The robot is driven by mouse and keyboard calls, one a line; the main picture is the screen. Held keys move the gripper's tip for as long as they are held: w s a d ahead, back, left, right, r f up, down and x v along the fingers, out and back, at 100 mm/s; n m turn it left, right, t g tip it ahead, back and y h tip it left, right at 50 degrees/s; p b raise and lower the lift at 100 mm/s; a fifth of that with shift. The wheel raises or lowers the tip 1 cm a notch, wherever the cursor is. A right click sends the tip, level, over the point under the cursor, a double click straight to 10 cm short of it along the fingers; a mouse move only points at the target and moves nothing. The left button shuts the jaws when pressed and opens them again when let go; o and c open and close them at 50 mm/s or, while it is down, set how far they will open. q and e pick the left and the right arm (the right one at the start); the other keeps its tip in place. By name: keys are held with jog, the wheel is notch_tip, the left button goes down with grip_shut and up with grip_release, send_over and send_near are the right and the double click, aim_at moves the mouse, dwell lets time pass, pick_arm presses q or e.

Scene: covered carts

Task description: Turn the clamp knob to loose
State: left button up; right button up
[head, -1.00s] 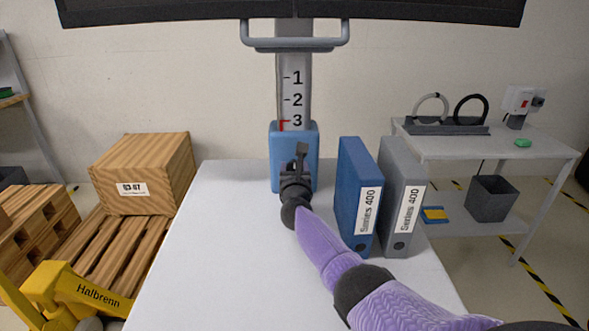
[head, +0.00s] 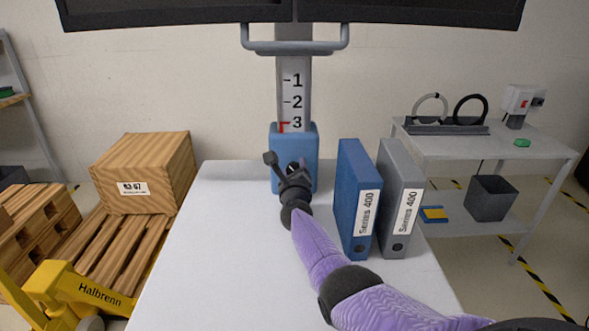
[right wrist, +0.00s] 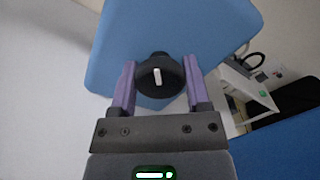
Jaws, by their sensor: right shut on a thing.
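The clamp is a blue block (head: 308,143) on the grey column at the back of the white table. Its knob (right wrist: 158,85) is round and black, with a white mark that looks almost upright in the right wrist view. My right gripper (head: 297,168) is at the front of the block and hides the knob in the head view. Its purple fingers are shut on the knob from both sides. The block fills the upper middle of the right wrist view, tilted (right wrist: 120,40). My left gripper is not in view.
A blue binder (head: 347,190) and a grey binder (head: 391,180) stand close right of my right arm. A monitor handle (head: 295,46) is above the clamp. The red pointer (head: 284,127) sits near 3 on the scale (head: 293,90). The table's left part is clear.

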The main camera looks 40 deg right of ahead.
jog(key=n, duration=0.3)
jog(key=shift+n, duration=0.4)
jog(key=n+p, duration=0.1)
jog(key=n, duration=0.3)
jog(key=shift+n, duration=0.3)
jog(key=n, duration=0.4)
jog(key=shift+f+n+p, duration=0.1)
jog(key=shift+n+p, duration=0.25)
jog(key=shift+n, duration=1.65)
jog(key=o, duration=1.3)
